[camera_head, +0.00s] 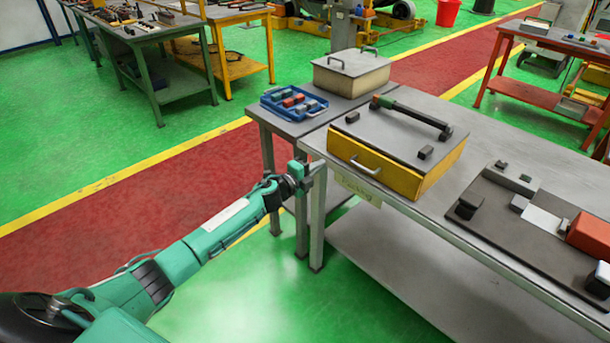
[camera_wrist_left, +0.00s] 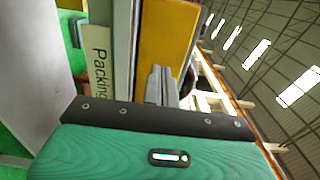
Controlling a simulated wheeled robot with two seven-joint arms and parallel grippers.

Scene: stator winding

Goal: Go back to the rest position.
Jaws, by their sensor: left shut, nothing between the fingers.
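My left arm reaches in from the lower left in the head view. My left gripper (camera_head: 308,170) is at the near left corner of the grey table (camera_head: 352,190), beside its edge. It is empty, and its fingers (camera_wrist_left: 162,85) are together in the left wrist view. I cannot tell whether the gripper touches the table. My right gripper is not in view.
On the table stand the yellow box (camera_head: 400,183) with a green-handled bar (camera_head: 410,116) on its lid, and a dark plate (camera_head: 500,228) with blocks. A blue tray (camera_head: 294,102) and a lidded box (camera_head: 351,75) stand behind. The floor left of the table is clear.

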